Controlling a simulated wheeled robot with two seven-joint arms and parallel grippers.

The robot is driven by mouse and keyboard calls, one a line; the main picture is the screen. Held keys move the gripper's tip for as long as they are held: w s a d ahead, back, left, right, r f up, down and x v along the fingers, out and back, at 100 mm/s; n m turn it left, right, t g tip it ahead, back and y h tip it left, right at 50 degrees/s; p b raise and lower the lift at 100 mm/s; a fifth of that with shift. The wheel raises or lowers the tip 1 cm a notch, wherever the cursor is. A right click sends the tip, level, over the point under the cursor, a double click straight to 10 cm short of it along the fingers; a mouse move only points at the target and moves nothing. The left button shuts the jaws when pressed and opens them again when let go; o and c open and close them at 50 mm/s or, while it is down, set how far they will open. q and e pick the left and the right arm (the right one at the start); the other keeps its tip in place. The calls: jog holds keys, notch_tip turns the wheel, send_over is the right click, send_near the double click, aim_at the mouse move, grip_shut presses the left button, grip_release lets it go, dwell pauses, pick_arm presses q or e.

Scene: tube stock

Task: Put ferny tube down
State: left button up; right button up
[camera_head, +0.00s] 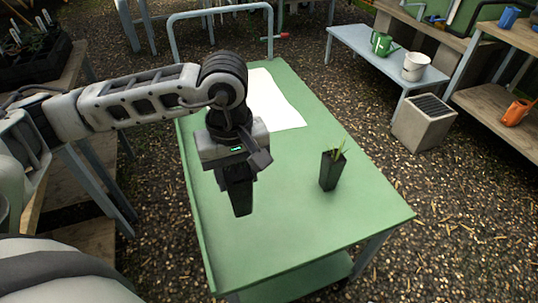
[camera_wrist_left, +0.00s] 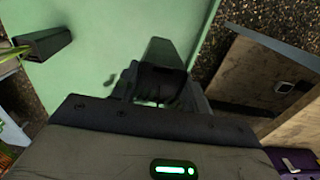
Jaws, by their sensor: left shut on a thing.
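My left gripper (camera_head: 236,172) hangs over the middle of the green table, pointing down, and is shut on a dark tube (camera_head: 242,203). The tube's lower end shows below the fingers; its top and any fern in it are hidden by the gripper. In the left wrist view the tube (camera_wrist_left: 166,52) extends out past my left gripper (camera_wrist_left: 158,86). I cannot tell whether its base touches the table. A second dark tube (camera_head: 329,172) with thin spiky leaves stands upright on the table to the right, apart from the gripper; it also shows in the left wrist view (camera_wrist_left: 45,43).
The green table (camera_head: 290,240) has bare room in front of and between the tubes. A white sheet (camera_head: 272,100) lies at its back. A bench (camera_head: 385,55) with a green watering can (camera_head: 381,44) and a white pot (camera_head: 415,66) stands behind right, near a grey box (camera_head: 425,120).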

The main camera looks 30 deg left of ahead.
pick_arm(q)
jog(key=w+f+p, duration=0.2)
jog(key=w+f, duration=0.8)
jog(key=f, duration=0.1)
jog(key=shift+d+f, duration=0.2)
jog(key=shift+d, duration=0.15)
jog(key=shift+w, duration=0.1)
jog(key=shift+f, duration=0.15)
jog(key=o, duration=1.4)
